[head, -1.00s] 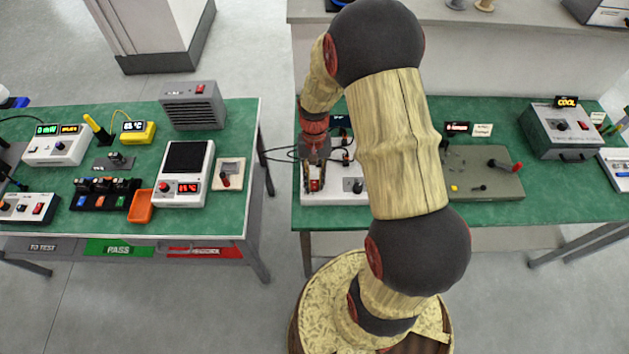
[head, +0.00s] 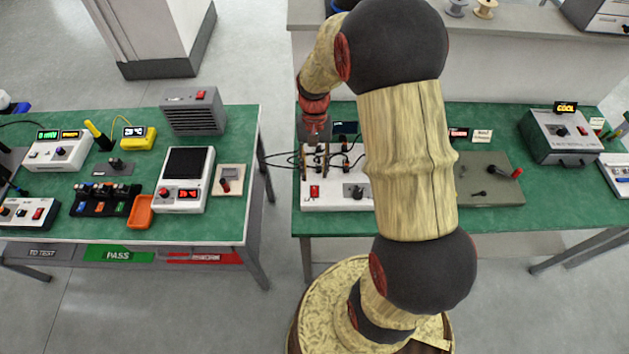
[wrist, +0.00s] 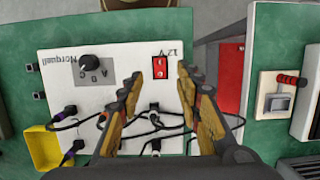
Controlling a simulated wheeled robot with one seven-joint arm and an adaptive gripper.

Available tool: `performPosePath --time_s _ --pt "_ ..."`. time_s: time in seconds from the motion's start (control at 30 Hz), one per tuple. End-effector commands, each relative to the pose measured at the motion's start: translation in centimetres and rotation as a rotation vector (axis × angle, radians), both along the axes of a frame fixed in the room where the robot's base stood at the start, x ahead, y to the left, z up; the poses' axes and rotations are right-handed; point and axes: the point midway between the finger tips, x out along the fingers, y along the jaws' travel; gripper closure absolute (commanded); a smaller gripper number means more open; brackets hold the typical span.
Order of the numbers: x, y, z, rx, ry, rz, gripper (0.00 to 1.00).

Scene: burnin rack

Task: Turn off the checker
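A white box (head: 335,200) with a red rocker switch (head: 314,191) and a dark knob (head: 353,191) sits at the left of the right-hand green table. No label reading "checker" can be made out. In the wrist view the box (wrist: 70,75) reads "Norquell" and "12 V"; the switch (wrist: 159,68) appears between my fingertips, apart from both. The knob (wrist: 90,63) has letters beside it. My gripper (head: 315,153) is open and empty, over the back part of the box. Whether the switch is on or off is unclear.
Black cables (wrist: 155,130) plug into the box close to my fingers. A yellow tray (wrist: 42,148) lies beside it. My arm hides part of the table. A grey panel (head: 488,180) and a grey "COOL" box (head: 560,140) stand to the right. The left table (head: 235,225) holds several devices.

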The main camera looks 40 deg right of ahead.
Motion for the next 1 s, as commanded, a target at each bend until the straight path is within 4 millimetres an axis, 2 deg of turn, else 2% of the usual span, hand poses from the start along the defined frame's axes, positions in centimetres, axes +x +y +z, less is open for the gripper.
performPosePath --time_s 0.1,0.3,1.0 --pt "0.5 -0.3 2.0 -0.001 -0.002 0.000 0.65" --pt "0.8 -0.6 3.8 -0.001 0.001 0.000 0.65" --pt "1.1 -0.7 4.1 0.000 -0.012 0.024 0.65"
